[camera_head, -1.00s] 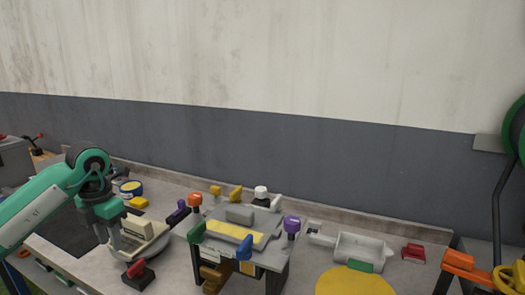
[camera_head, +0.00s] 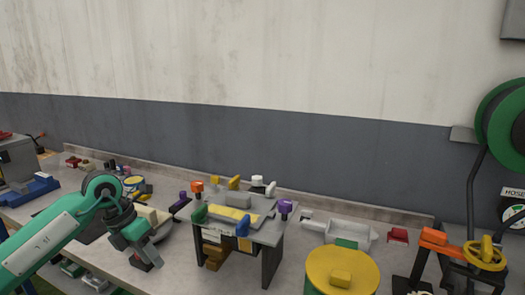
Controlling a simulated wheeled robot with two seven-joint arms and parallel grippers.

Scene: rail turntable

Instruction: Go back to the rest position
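My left arm, green and white, reaches in from the left. Its dark gripper (camera_head: 153,250) hangs over the workbench (camera_head: 190,262), tilted down to the right. It is in front of a grey round base with a cream block (camera_head: 148,214), which it partly hides. A small red-topped dark piece is just below the gripper, partly covered. Whether the fingers are open or shut does not show clearly, and I see nothing held. My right gripper is not in view.
A grey fixture stand (camera_head: 272,262) with a yellow pad and coloured knobs is right of my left gripper. Further right are a yellow round lid (camera_head: 325,277), a light grey tray (camera_head: 352,238) and an orange-and-black frame (camera_head: 432,238). A green hose reel (camera_head: 490,122) is on the wall.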

